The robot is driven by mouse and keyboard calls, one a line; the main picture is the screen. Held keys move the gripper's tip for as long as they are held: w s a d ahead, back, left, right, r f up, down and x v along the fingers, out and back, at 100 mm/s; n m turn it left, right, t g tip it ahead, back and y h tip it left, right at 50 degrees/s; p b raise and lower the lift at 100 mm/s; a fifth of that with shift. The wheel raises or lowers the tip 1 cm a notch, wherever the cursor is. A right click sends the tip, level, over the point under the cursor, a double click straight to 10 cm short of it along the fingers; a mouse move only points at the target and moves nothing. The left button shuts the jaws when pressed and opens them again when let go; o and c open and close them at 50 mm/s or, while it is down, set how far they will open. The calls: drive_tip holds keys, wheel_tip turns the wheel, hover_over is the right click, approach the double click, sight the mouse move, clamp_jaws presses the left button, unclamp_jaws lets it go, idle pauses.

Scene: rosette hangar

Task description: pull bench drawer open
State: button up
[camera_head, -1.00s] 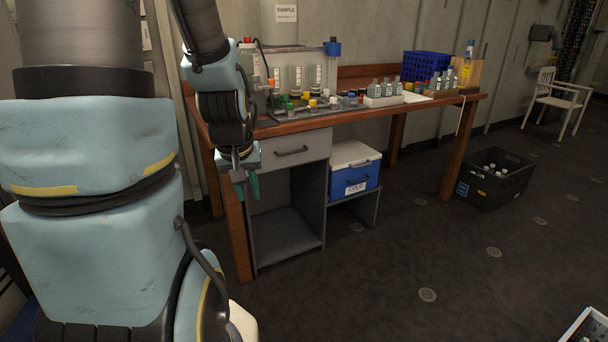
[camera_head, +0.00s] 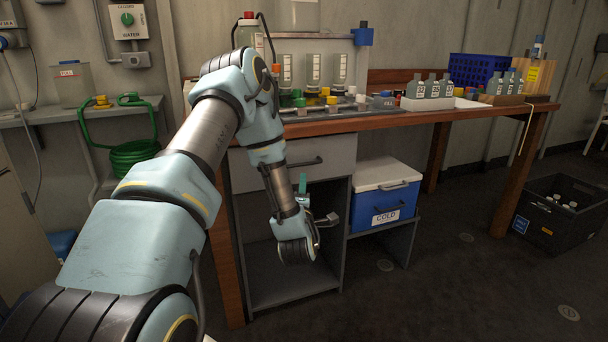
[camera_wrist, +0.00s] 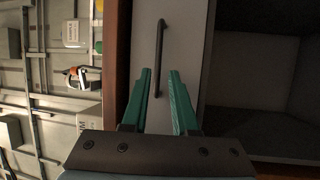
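The bench drawer (camera_head: 335,150) has a plain grey front and looks closed, set under the wooden bench top. Its dark bar handle (camera_head: 305,162) is level in the head view. In the wrist view the drawer front (camera_wrist: 185,40) appears turned on its side, with the handle (camera_wrist: 161,45) upright in the picture. My gripper (camera_head: 304,184) is in front of the drawer, just below the handle in the head view. In the wrist view its two green fingers (camera_wrist: 160,75) are apart, with the handle's lower end between them in the picture. I cannot tell whether they touch it.
An open grey compartment (camera_head: 285,272) lies below the drawer. A blue cooler with a white lid (camera_head: 384,211) stands to its right. Bottles and a sample rack (camera_head: 312,70) crowd the bench top (camera_head: 400,117). A black crate (camera_head: 562,215) sits on the floor at right.

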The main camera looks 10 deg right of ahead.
sight(304, 165)
drive_tip(key=x, duration=1)
drive_tip(key=shift+w+r+p, duration=0.1)
drive_tip(key=shift+w+p, duration=0.1)
drive_tip(key=shift+p, duration=0.2)
clamp_jaws()
idle(0.9)
